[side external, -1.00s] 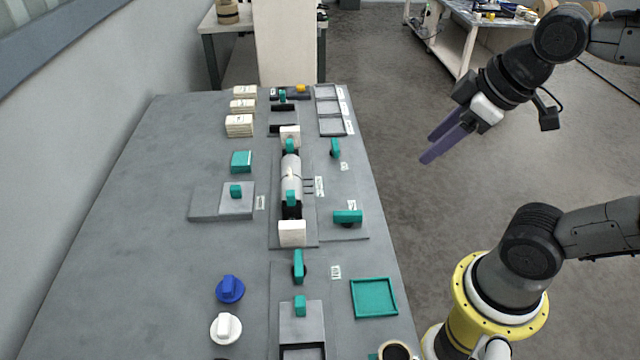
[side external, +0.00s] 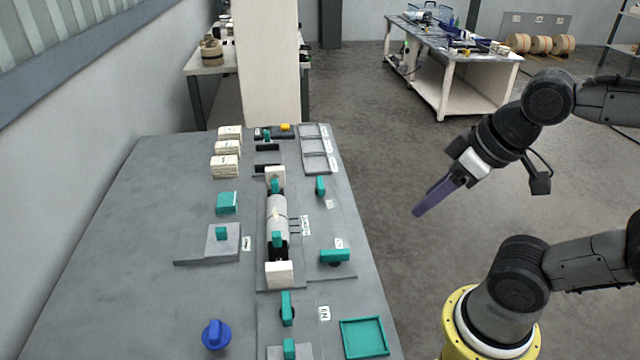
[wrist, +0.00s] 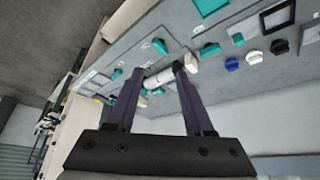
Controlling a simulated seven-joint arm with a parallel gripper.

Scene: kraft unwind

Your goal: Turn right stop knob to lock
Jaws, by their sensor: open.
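My gripper (side external: 432,198) is open and empty, raised in the air to the right of the table in the side view. Its purple fingers nearly line up there; in the wrist view they are spread apart (wrist: 158,70). Right of the white roll (side external: 277,217), a far teal knob (side external: 320,186) points along the table and a nearer teal knob (side external: 335,257) lies crosswise. Another teal knob (side external: 287,308) stands further forward, lengthwise. Labels are too small to read, so I cannot tell which is the right stop knob. The roll shows between the fingertips in the wrist view.
A teal tray (side external: 364,338) sits at the table's front right. A blue knob (side external: 216,335) stands front left. The air between my gripper and the table is clear.

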